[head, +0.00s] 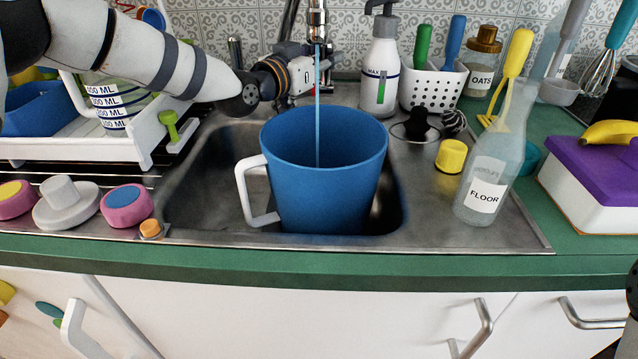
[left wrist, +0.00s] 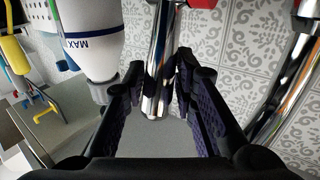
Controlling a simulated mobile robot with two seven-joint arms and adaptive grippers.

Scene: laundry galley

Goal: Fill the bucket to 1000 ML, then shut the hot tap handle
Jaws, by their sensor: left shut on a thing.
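A large blue bucket (head: 325,195) with a white side handle stands upright in the steel sink (head: 215,165). A thin stream of water (head: 317,110) falls from the chrome tap (head: 317,18) into it. The water level inside cannot be made out, and no 1000 ML mark shows on the bucket. My left gripper (head: 318,65) is at the tap, above the bucket's back rim. In the left wrist view its fingers (left wrist: 157,90) are closed around a chrome bar (left wrist: 154,98), apparently the hot tap handle, with red near its top. My right gripper is out of view.
A MAX-marked soap bottle (head: 380,75) and a white brush caddy (head: 433,85) stand behind the sink. A FLOOR bottle (head: 490,165) and yellow cap (head: 451,156) stand to the right. A white dish rack (head: 130,145) is left, with sponges (head: 126,206) in front.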

